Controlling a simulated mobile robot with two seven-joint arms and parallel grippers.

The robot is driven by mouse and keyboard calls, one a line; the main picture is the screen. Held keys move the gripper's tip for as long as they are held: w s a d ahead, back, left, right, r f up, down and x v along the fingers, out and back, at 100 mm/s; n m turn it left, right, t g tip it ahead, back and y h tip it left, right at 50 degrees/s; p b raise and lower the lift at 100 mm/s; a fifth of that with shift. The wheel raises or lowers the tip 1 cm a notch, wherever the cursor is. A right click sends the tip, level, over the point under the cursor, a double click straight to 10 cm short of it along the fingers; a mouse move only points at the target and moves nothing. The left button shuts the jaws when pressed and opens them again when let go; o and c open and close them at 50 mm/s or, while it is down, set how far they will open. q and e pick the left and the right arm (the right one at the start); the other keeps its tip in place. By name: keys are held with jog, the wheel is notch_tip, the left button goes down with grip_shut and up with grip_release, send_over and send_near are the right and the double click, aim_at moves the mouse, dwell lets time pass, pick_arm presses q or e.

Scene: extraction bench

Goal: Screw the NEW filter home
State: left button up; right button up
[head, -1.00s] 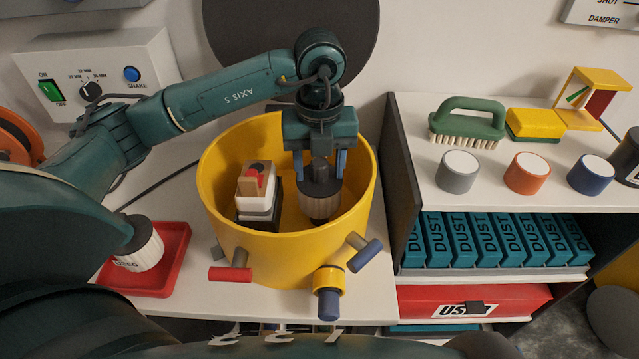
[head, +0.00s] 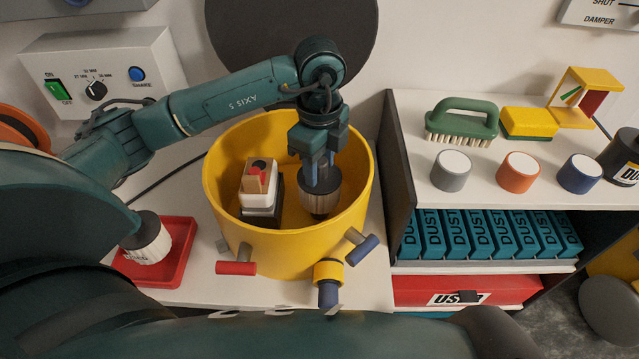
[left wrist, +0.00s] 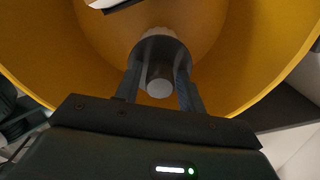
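The filter (head: 319,199) stands inside the yellow drum (head: 235,232), toward its right side. It has a pale pleated body, a dark cap and a grey knob. My left gripper (head: 319,180) reaches down into the drum from above, its two fingers on either side of the knob. The left wrist view shows the knob (left wrist: 160,82) between the fingers (left wrist: 158,75); whether they press on it I cannot tell. The filter's lower end is hidden. A used filter (head: 147,240) sits in the red tray (head: 185,240) at left, partly behind my arm. My right gripper is not in view.
A white block with a red and wooden top (head: 260,188) stands in the drum left of the filter. Ports stick out of the drum's front. A dark divider (head: 392,180) rises close on the right, beside a shelf with a brush (head: 462,120) and round caps.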

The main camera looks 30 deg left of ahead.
pick_arm(q)
jog(key=c, duration=0.8)
jog(key=m+b, duration=0.1)
jog(key=m, duration=0.2)
jog(key=shift+f+m, duration=0.15)
jog(key=shift+m, duration=0.15)
jog(key=o, duration=0.6)
jog(key=shift+m, duration=0.3)
jog(key=o, duration=0.5)
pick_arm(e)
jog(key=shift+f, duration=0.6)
pick_arm(q)
jog(key=shift+w+r, duration=0.1)
jog(key=shift+r, duration=0.65)
notch_tip(320, 180, up, 12)
jog(key=shift+p, duration=0.65)
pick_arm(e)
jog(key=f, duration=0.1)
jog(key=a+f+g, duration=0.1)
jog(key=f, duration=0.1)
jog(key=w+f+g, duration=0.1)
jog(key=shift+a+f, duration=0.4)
